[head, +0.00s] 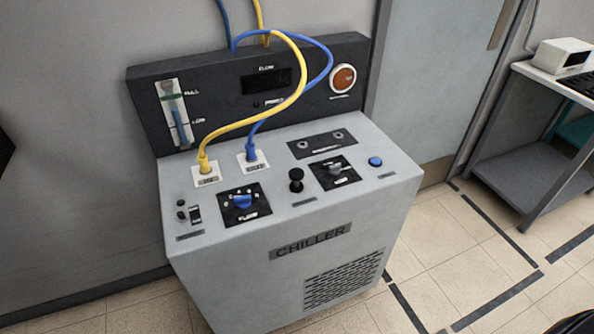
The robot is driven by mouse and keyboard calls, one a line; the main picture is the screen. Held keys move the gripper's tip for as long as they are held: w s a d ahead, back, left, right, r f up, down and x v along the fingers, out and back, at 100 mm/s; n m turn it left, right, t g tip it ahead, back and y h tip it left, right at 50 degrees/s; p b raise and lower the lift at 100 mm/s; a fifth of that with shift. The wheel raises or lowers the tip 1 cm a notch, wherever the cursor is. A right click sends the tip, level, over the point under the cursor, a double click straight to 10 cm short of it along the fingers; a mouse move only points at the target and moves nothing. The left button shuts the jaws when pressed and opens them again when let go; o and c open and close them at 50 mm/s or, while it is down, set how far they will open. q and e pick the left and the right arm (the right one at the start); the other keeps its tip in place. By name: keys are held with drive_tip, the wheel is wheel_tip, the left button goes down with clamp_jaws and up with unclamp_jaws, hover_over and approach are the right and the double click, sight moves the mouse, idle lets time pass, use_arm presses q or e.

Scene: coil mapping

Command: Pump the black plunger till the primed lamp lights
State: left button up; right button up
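The black plunger (296,180) stands upright on the sloped grey top of the chiller (360,199), between the blue flow knob (242,202) and a grey selector knob (335,169). The primed lamp (256,104) looks like a small dark dot left of its label on the black back panel, below the dark flow display (266,80). It appears unlit. Neither of my grippers shows in the head view.
Yellow (262,118) and blue (319,77) hoses arch over the top's back left part. A sight gauge (174,113), an orange round indicator (343,78), a blue button (375,161) and a toggle switch (195,214) sit nearby. A cart (507,158) stands right.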

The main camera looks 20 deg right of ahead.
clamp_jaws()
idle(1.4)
